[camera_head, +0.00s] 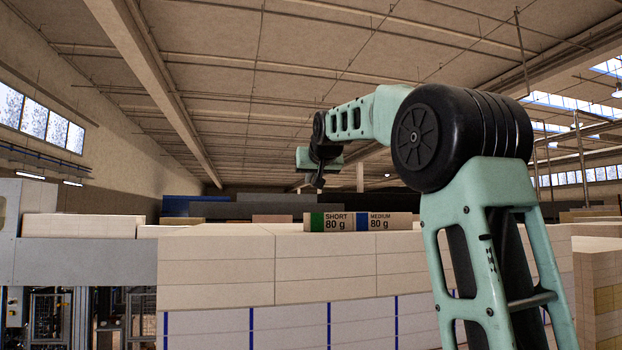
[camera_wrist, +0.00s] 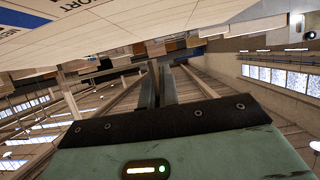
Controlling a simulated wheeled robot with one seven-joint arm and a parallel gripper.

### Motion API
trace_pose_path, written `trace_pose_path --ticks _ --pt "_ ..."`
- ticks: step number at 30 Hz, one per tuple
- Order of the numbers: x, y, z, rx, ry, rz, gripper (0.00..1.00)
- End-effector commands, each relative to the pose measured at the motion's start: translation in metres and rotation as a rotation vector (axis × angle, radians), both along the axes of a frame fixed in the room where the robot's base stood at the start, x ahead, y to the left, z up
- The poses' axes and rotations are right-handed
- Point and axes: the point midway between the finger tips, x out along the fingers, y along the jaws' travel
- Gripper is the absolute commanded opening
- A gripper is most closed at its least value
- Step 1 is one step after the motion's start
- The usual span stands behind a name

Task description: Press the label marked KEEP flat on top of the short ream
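The short ream (camera_head: 335,222) shows its end, with a green band and the print SHORT 80 g, on the big pale stack. My gripper (camera_head: 318,182) is above and slightly left of it in the head view, apart from it and pointing down. In the wrist view my gripper's two grey fingers (camera_wrist: 160,84) lie close together, with no object visible between them. I see no label that reads KEEP. A large pale printed surface (camera_wrist: 95,32) fills the upper left of the wrist view; its print is cut off.
A second ream (camera_head: 387,222) with a blue band and the print MEDIUM 80 g stands right beside the short one. The pale stack (camera_head: 215,268) fills the centre. Dark and blue stacks (camera_head: 262,210) stand behind.

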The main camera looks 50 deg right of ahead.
Motion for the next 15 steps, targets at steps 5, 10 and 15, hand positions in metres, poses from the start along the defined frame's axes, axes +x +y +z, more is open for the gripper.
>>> trace_pose_path --ticks 5,10,15 --pt "-0.001 0.001 -0.008 0.0 0.0 0.0 0.0" --pt "-0.001 0.001 -0.025 0.0 0.0 0.0 0.0" --pt "-0.001 0.001 -0.043 -0.001 -0.001 0.0 0.0"
